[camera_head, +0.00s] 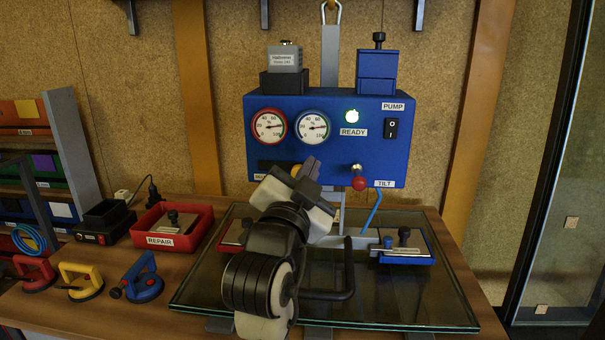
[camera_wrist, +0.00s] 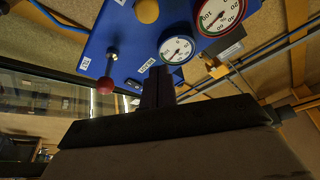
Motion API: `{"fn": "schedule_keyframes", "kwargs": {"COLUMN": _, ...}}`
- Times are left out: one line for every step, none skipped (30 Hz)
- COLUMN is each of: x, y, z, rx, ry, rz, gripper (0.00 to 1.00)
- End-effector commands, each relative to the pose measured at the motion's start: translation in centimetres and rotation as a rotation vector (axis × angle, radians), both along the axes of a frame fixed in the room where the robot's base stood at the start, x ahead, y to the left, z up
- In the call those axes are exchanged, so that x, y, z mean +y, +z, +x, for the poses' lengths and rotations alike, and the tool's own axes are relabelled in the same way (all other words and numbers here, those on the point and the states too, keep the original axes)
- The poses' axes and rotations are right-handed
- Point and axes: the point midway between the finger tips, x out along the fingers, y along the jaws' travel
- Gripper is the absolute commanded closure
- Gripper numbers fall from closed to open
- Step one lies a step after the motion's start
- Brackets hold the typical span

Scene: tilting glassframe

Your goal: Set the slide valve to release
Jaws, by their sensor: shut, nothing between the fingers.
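The blue control panel (camera_head: 335,150) stands upright behind the glass frame. Low on its left is a dark slot (camera_head: 268,165) with a partly hidden label beneath it (camera_head: 261,177). A yellow-orange knob (camera_head: 297,169) sits at the right of this slot, mostly behind my gripper; it shows fully in the wrist view (camera_wrist: 147,11). I take these to be the slide valve. My gripper (camera_head: 309,168) is shut and empty, just in front of the panel and close to the knob. In the wrist view its dark fingers (camera_wrist: 157,88) appear apart from the knob; exact depth is unclear.
A red-knobbed TILT lever (camera_head: 359,183) stands right of my gripper and shows in the wrist view (camera_wrist: 105,86). Two gauges (camera_head: 269,127) (camera_head: 313,127), a lit READY lamp (camera_head: 352,116) and a PUMP switch (camera_head: 391,128) are above. Glass (camera_head: 410,300) lies below; a REPAIR tray (camera_head: 172,242) is left.

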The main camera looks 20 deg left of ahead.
Motion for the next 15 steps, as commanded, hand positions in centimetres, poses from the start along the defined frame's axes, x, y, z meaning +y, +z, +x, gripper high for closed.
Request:
{"fn": "schedule_keyframes", "kwargs": {"x": 0.0, "y": 0.5, "z": 1.2, "rx": 0.002, "ry": -0.004, "rz": -0.002, "gripper": 1.0}}
{"fn": "schedule_keyframes", "kwargs": {"x": 0.0, "y": 0.7, "z": 1.9, "rx": 0.003, "ry": -0.005, "rz": -0.002, "gripper": 1.0}}
{"fn": "schedule_keyframes", "kwargs": {"x": 0.1, "y": 0.9, "z": 2.7, "rx": 0.002, "ry": -0.004, "rz": -0.002, "gripper": 1.0}}
{"fn": "schedule_keyframes", "kwargs": {"x": 0.1, "y": 1.1, "z": 3.4, "rx": 0.005, "ry": -0.003, "rz": -0.002, "gripper": 1.0}}
{"fn": "schedule_keyframes", "kwargs": {"x": 0.2, "y": 1.3, "z": 3.9, "rx": 0.002, "ry": -0.004, "rz": -0.001, "gripper": 1.0}}
{"fn": "schedule_keyframes", "kwargs": {"x": 0.3, "y": 1.5, "z": 4.8, "rx": 0.004, "ry": -0.004, "rz": -0.002, "gripper": 1.0}}
{"fn": "schedule_keyframes", "kwargs": {"x": 0.3, "y": 1.6, "z": 5.3, "rx": 0.003, "ry": -0.003, "rz": -0.001, "gripper": 1.0}}
{"fn": "schedule_keyframes", "kwargs": {"x": 0.7, "y": 1.0, "z": 5.3, "rx": 0.004, "ry": 0.001, "rz": -0.004, "gripper": 1.0}}
{"fn": "schedule_keyframes", "kwargs": {"x": 1.2, "y": 0.3, "z": 5.0, "rx": 0.005, "ry": 0.002, "rz": -0.003, "gripper": 1.0}}
{"fn": "schedule_keyframes", "kwargs": {"x": 1.4, "y": -0.1, "z": 4.9, "rx": 0.005, "ry": 0.002, "rz": -0.003, "gripper": 1.0}}
{"fn": "schedule_keyframes", "kwargs": {"x": 1.6, "y": -0.3, "z": 4.8, "rx": 0.003, "ry": 0.002, "rz": -0.004, "gripper": 1.0}}
{"fn": "schedule_keyframes", "kwargs": {"x": 1.8, "y": -0.7, "z": 4.7, "rx": 0.003, "ry": 0.002, "rz": -0.003, "gripper": 1.0}}
{"fn": "schedule_keyframes", "kwargs": {"x": 2.0, "y": -1.0, "z": 4.7, "rx": 0.004, "ry": 0.001, "rz": -0.002, "gripper": 1.0}}
{"fn": "schedule_keyframes", "kwargs": {"x": 2.1, "y": -1.2, "z": 4.6, "rx": 0.003, "ry": 0.0, "rz": -0.002, "gripper": 1.0}}
{"fn": "schedule_keyframes", "kwargs": {"x": 2.3, "y": -1.4, "z": 4.6, "rx": 0.002, "ry": 0.0, "rz": -0.002, "gripper": 1.0}}
